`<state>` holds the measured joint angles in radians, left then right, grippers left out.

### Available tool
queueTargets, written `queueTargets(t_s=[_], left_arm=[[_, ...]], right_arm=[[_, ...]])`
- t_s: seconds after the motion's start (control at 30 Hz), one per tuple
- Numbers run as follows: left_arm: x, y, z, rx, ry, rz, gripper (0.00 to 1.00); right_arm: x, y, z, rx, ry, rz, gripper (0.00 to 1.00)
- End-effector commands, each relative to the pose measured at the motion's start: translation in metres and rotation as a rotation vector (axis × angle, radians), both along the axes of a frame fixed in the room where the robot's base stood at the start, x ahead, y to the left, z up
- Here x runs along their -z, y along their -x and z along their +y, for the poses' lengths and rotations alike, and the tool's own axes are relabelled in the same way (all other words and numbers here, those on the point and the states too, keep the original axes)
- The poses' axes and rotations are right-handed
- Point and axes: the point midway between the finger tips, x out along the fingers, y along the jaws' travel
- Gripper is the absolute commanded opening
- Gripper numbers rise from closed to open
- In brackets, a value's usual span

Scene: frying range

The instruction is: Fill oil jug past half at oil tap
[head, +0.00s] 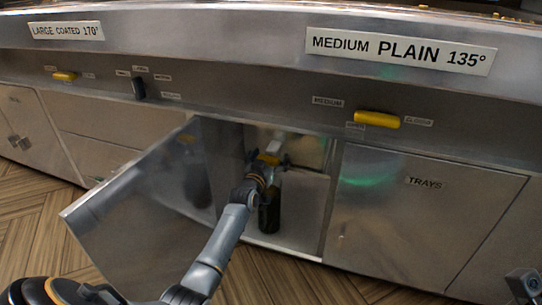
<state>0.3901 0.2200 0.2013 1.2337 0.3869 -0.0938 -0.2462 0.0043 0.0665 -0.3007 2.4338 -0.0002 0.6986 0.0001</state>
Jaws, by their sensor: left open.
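My left gripper (267,160) is open and reaches into an open cupboard (296,232) under the range. A dark, upright vessel (269,213), probably the oil jug, stands inside on the cupboard floor. The gripper and wrist are just above and in front of it and hide its upper part. I cannot tell whether the fingers touch it or how full it is. A small pale part (273,146) shows above the gripper; I cannot tell what it belongs to. No oil tap can be made out.
The cupboard door (130,215) stands open to the left of my arm, sticking out over the wood floor. A closed door labelled TRAYS (425,215) is on the right. A yellow handle (377,119) and a dark lever (138,88) are on the front panel.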

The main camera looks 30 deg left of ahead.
Motion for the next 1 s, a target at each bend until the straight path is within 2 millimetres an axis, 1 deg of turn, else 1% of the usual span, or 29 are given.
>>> queueTargets(t_s=[0.17,0.27,0.37,0.6,0.8,0.9,1.0], left_arm=[[0.001,0.003,-0.001,0.001,-0.001,0.001,0.93],[0.002,0.011,-0.003,0.001,0.000,0.001,0.93],[0.002,0.024,-0.007,0.001,0.000,0.002,0.93],[0.002,0.069,-0.017,0.000,-0.001,0.002,0.93],[0.001,0.101,-0.024,0.000,-0.002,0.001,0.93],[0.001,0.110,-0.027,0.000,-0.001,0.001,0.93],[0.001,0.115,-0.028,0.000,0.000,0.001,0.93]], right_arm=[[0.000,-0.001,0.000,0.001,0.000,0.004,0.40],[0.000,-0.001,0.000,0.001,0.000,0.003,0.40],[0.000,-0.001,0.000,0.001,0.000,0.002,0.40],[0.000,0.000,0.000,0.001,-0.001,0.001,0.40],[0.000,0.000,0.000,0.001,-0.001,0.001,0.40],[0.000,0.000,0.000,0.001,-0.001,0.001,0.40],[0.000,0.000,0.000,0.001,0.000,0.001,0.40]])
